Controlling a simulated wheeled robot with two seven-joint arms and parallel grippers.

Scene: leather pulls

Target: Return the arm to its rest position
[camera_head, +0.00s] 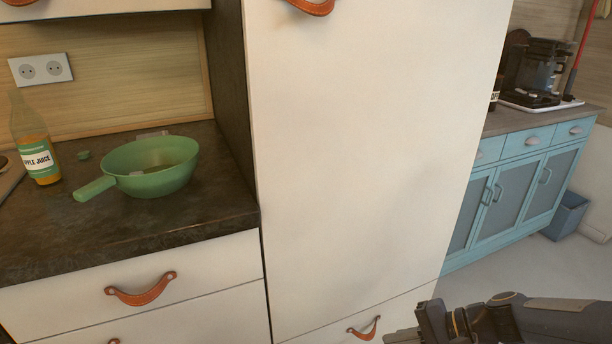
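My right gripper (418,325) comes in at the lower right corner of the head view, black and dark grey, pointing left. It is in front of the lower part of the tall white cabinet (360,150), to the right of a leather pull (365,329). Its fingers are partly cut off by the bottom edge, so I cannot tell whether it is open or shut. My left gripper is not in view.
A green pan (150,168) and an apple juice bottle (36,150) stand on the dark counter (150,225) at the left. A white drawer (200,280) with a leather pull is below. Blue cabinets (520,185) stand at the far right, with open floor before them.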

